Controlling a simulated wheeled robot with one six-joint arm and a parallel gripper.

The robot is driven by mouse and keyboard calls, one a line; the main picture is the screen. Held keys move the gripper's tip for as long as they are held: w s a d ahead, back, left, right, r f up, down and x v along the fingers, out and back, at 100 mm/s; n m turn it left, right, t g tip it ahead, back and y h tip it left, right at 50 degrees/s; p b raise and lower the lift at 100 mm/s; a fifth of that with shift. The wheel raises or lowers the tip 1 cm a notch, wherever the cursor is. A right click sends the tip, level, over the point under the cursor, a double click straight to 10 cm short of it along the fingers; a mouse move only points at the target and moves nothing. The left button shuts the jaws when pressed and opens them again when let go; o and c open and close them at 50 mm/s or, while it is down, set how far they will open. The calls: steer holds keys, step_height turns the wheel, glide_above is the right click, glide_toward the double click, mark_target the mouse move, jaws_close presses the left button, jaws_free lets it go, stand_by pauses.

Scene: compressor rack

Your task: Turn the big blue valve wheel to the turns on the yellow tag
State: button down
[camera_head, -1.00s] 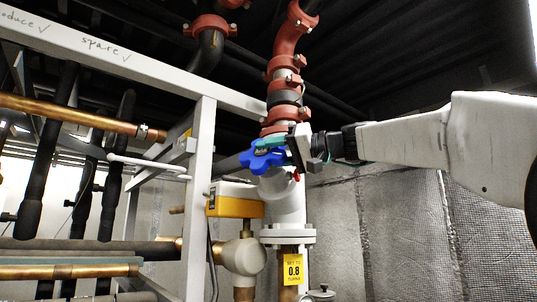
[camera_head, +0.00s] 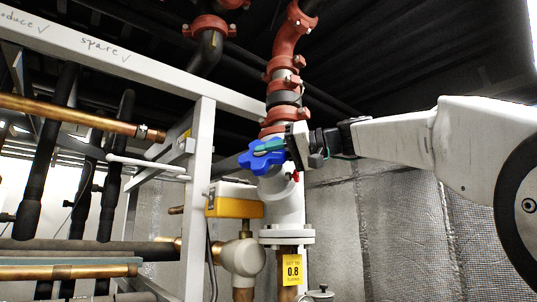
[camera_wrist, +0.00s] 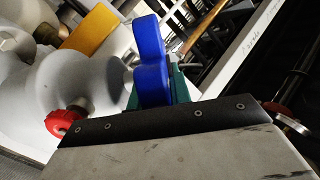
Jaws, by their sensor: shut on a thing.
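The big blue valve wheel (camera_head: 258,159) sits on the white valve body (camera_head: 284,200), below the red pipe couplings. My gripper (camera_head: 280,148) reaches it from the right and is shut on the wheel's rim. In the wrist view, a blue lobe of the wheel (camera_wrist: 150,62) stands between the green finger pads (camera_wrist: 178,88). The yellow tag (camera_head: 292,270) hangs on the pipe below the valve and reads 0.8, with small words above and below it.
A yellow box (camera_head: 234,199) sits left of the valve body. A small red knob (camera_wrist: 67,121) is close beside my gripper. A white frame post (camera_head: 201,200) and copper pipes (camera_head: 80,115) stand to the left. Silver wrapped panels are at the right.

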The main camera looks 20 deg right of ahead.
steer(key=g, duration=0.1)
steer(key=n+g, duration=0.1)
steer(key=g, duration=0.1)
steer(key=g+h, duration=0.1)
steer(key=shift+w+r+n+g, duration=0.25)
steer(key=shift+n+g, duration=0.05)
steer(key=shift+n, duration=0.1)
steer(key=shift+w+r+n+g+h, duration=0.15)
steer(key=shift+r+n+g+h, duration=0.2)
steer(key=shift+g, duration=0.65)
steer(key=shift+f+g+h, duration=0.25)
steer(key=shift+f+g, duration=0.05)
steer(key=shift+f, duration=0.05)
steer(key=c, duration=1.3)
jaws_free()
steer(key=shift+r, duration=0.25)
